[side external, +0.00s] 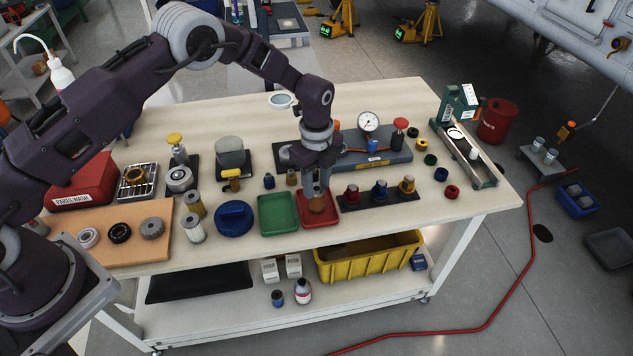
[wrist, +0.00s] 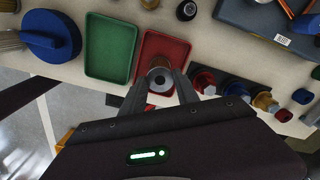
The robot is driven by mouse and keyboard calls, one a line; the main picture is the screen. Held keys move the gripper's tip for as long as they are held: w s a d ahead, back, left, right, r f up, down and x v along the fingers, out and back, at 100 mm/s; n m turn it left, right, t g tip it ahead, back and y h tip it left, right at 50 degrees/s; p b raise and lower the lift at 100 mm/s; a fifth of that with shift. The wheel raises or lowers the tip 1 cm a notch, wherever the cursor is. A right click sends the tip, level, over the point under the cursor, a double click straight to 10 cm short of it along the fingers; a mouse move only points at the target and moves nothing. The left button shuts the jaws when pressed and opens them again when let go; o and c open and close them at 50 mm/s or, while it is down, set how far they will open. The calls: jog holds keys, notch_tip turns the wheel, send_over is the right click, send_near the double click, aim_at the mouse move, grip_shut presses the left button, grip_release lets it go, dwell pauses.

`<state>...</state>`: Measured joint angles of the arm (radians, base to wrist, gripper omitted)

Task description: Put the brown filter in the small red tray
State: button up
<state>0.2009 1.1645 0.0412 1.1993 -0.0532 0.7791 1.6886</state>
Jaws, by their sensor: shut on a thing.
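The small red tray (side external: 304,221) lies on the bench right of the green tray (side external: 277,226). My gripper (side external: 317,197) points down over the red tray and is shut on the brown filter (side external: 317,205). In the side view the filter is upright and appears within the tray's outline; I cannot tell whether it touches the tray floor. In the wrist view the filter (wrist: 160,80) shows its grey end with a dark hole between my fingertips. The red tray (wrist: 176,47) is behind it.
A blue round lid-like part (side external: 234,217) sits left of the green tray. A dark block with red, blue and gold fittings (side external: 380,194) stands close to the right of the red tray. A gauge fixture (side external: 375,148) stands behind. The bench's front edge is close.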

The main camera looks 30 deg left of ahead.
jog(key=o, duration=1.3)
jog(key=shift+f, duration=0.1)
notch_tip(320, 180, up, 12)
jog(key=shift+r, duration=0.2)
notch_tip(320, 180, up, 12)
jog(key=n+t, duration=0.1)
jog(key=n, duration=0.4)
send_over(316, 188)
jog(key=s+a, duration=0.3)
jog(key=s, duration=0.2)
jog(key=s+a+r+n+t, duration=0.25)
jog(key=s+r+n, duration=0.25)
jog(key=s+r, duration=0.4)
jog(key=s+a+n, duration=0.1)
jog(key=s+n, duration=0.2)
jog(key=s, duration=0.4)
jog(key=s+a+n+t, duration=0.1)
jog(key=s+n, duration=0.3)
jog(key=s, duration=0.3)
jog(key=s+a+f+n+t, duration=0.1)
jog(key=s+n, duration=0.3)
jog(key=s, duration=0.3)
jog(key=shift+a, duration=0.25)
